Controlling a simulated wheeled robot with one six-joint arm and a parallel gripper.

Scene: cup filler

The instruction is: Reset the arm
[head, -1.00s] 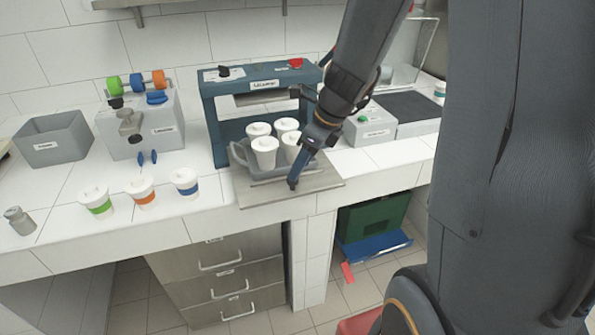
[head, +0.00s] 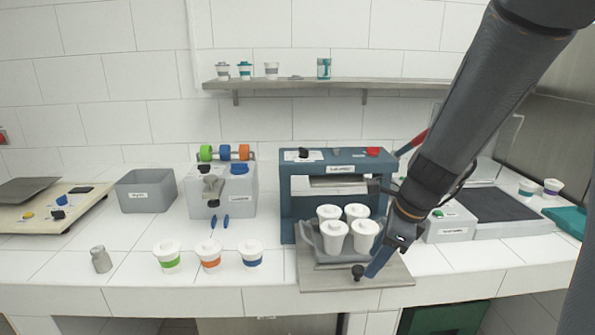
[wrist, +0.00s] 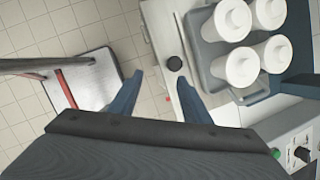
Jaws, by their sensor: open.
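A grey tray (head: 345,258) with several white lidded cups (head: 333,237) stands on the plate, left of my gripper. The cups and tray (wrist: 247,98) also show in the wrist view.
The blue machine (head: 286,200) stands behind the tray. Three banded cups (head: 209,258) and a grey weight (head: 101,260) are along the counter's left front. A grey bin (head: 146,193) is behind them. A scale-like unit (head: 495,205) is at the right. A wall shelf (head: 300,83) hangs above.

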